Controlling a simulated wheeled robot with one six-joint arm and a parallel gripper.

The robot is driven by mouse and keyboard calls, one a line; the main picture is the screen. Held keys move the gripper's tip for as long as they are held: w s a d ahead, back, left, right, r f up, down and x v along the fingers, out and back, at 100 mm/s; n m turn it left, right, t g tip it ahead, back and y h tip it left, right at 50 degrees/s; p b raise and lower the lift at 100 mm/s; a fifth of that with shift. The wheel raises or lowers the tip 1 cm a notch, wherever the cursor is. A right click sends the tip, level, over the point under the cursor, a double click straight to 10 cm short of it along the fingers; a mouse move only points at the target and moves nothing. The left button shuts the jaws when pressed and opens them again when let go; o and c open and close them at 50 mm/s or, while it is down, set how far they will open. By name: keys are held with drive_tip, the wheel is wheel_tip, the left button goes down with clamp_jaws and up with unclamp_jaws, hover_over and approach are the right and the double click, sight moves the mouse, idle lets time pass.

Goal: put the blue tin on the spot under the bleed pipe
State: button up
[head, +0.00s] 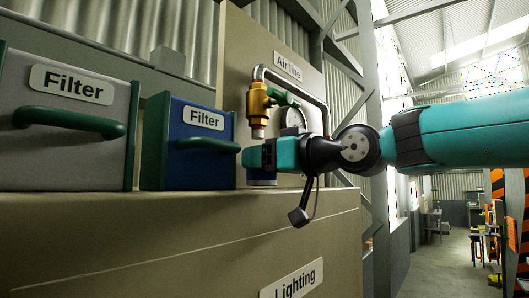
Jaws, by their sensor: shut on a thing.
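My gripper (258,156) reaches in from the right and is shut on the blue tin (262,182). Only a low strip of the tin shows below the fingers; the rest is hidden by them. The bleed pipe (258,131) points down from a brass valve (259,102) with a green lever. The tin appears below the pipe's mouth in the picture, close to the cabinet top. I cannot tell whether it touches the surface. The spot under the pipe is not visible.
A blue filter box (188,160) with a green handle stands just left of my gripper. A larger grey filter box (50,150) is farther left. A pressure gauge (294,120) and the air line panel (240,50) are behind. The beige cabinet (150,240) lies below.

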drive_tip(key=shift+f, duration=0.2)
drive_tip(key=shift+f+b, duration=0.2)
drive_tip(key=shift+b, duration=0.1)
drive_tip(key=o, duration=1)
drive_tip(key=shift+r, duration=0.1)
drive_tip(key=shift+r, duration=0.15)
drive_tip(key=b+v, duration=0.6)
drive_tip(key=v, duration=0.6)
drive_tip(key=s+f+m+g+h, duration=0.1)
drive_tip(key=s+f+g+h, duration=0.15)
drive_tip(key=f, duration=0.85)
drive_tip(key=s+f+m+g+h, duration=0.2)
drive_tip(key=s+f+h, duration=0.1)
drive_tip(key=f, duration=0.8)
drive_tip(key=s+d+f+g+h, duration=0.2)
drive_tip(key=s+f+g, duration=0.1)
drive_tip(key=s+f, duration=0.4)
drive_tip(key=s+d+f+g+h, duration=0.2)
drive_tip(key=s+d+f+g, duration=0.1)
drive_tip(key=s+f, duration=0.5)
wheel_tip(320, 180, down, 2)
drive_tip(key=shift+s+d+f, duration=0.15)
drive_tip(key=shift+s+d, duration=0.05)
drive_tip(key=shift+d, duration=0.1)
